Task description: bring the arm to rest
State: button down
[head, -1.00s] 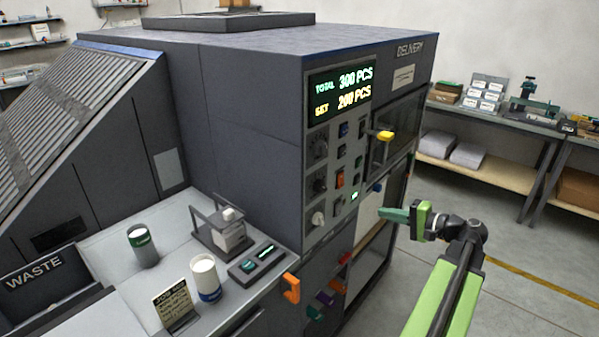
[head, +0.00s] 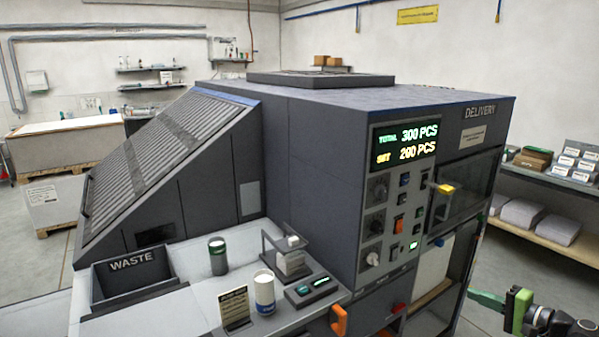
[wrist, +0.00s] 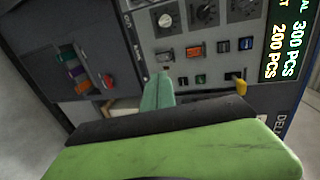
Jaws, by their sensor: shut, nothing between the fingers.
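My gripper (head: 488,299) is at the lower right of the head view, in front of the machine's delivery end and apart from it. Its green fingers are together with nothing between them. In the wrist view the closed fingers (wrist: 158,92) point toward the control panel (wrist: 195,45), which appears rotated. My green arm part fills the bottom of the wrist view. In the head view most of my arm is cut off by the frame's lower right corner.
The dark grey machine (head: 310,150) fills the middle, with a lit display (head: 405,143) and a yellow handle (head: 446,189). An orange handle (head: 339,320) juts out below. A waste bin (head: 132,275) and cans stand on the left counter. Shelves (head: 550,235) stand at right, with open floor before them.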

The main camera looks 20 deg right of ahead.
jog(key=w+a+f+n+g+y, duration=0.1)
jog(key=w+a+f+n+g, duration=0.15)
jog(key=w+a, duration=0.35)
jog(key=w+a+f+n+g+y, duration=0.1)
jog(key=w+a+f+g, duration=0.2)
jog(key=a, duration=0.4)
jog(key=w+a+f+n+g+h, duration=0.1)
jog(key=a+f+n+g+h, duration=0.1)
jog(key=a, duration=1)
jog(key=w+a+f+n+g+h, duration=0.1)
jog(key=a+f+n+g, duration=0.3)
jog(key=a, duration=0.8)
jog(key=w+a+f+n+g+h, duration=0.1)
jog(key=a+f+n+g+h, duration=0.2)
jog(key=a, duration=0.8)
notch_tip(320, 180, down, 4)
jog(key=shift+a+f+n, duration=0.1)
jog(key=shift+a+n, duration=0.3)
jog(key=shift+n, duration=0.85)
